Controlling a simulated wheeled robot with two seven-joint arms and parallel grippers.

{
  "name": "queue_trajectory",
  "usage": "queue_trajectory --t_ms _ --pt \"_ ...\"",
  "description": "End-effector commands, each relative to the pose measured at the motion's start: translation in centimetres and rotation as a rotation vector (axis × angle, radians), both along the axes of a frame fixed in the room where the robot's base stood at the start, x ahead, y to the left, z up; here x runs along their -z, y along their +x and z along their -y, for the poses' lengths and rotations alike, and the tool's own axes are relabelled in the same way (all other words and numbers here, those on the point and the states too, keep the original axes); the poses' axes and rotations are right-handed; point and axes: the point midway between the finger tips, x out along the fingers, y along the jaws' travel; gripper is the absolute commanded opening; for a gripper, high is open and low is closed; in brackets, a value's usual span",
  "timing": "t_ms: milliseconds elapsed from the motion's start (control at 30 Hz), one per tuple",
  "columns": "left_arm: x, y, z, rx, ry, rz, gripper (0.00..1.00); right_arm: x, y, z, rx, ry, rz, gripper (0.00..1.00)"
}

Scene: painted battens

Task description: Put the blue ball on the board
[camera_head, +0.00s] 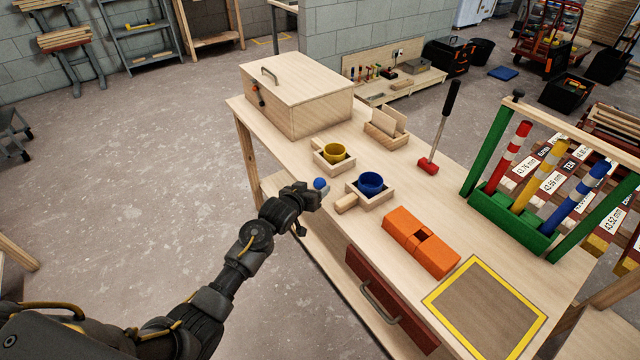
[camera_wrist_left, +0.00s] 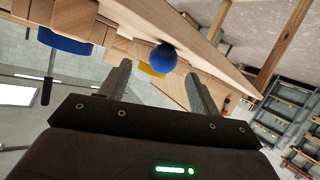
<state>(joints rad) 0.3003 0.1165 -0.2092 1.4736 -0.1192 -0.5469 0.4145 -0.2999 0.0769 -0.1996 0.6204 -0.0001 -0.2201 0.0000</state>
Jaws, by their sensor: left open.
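The small blue ball (camera_head: 320,184) is at the near left edge of the wooden workbench, beside the wooden holder with the blue cup. My left gripper (camera_head: 313,198) is right at the ball, reaching in from the bench's outer side. In the left wrist view the ball (camera_wrist_left: 163,58) shows between and just beyond the open fingertips (camera_wrist_left: 158,78). I cannot tell whether a finger touches it. A flat brown square board with a yellow border (camera_head: 484,308) lies at the bench's near right end, with nothing on it. My right gripper is not in view.
A blue cup in a wooden holder (camera_head: 370,184) and a yellow cup (camera_head: 334,153) stand close to the ball. An orange block (camera_head: 420,242) lies between them and the board.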

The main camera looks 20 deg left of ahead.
Motion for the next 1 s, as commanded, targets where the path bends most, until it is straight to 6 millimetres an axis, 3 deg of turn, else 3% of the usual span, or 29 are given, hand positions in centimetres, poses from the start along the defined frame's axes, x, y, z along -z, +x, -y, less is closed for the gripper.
queue_trajectory --t_ms 300,633,1000 --pt "1.5 3.3 0.3 -0.001 0.001 -0.001 0.63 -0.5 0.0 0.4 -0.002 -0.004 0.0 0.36" --pt "1.7 3.7 0.4 -0.001 0.0 0.0 0.61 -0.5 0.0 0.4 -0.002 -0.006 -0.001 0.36" --pt "1.7 3.6 0.4 -0.001 0.0 0.0 0.15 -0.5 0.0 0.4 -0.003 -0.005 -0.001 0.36"
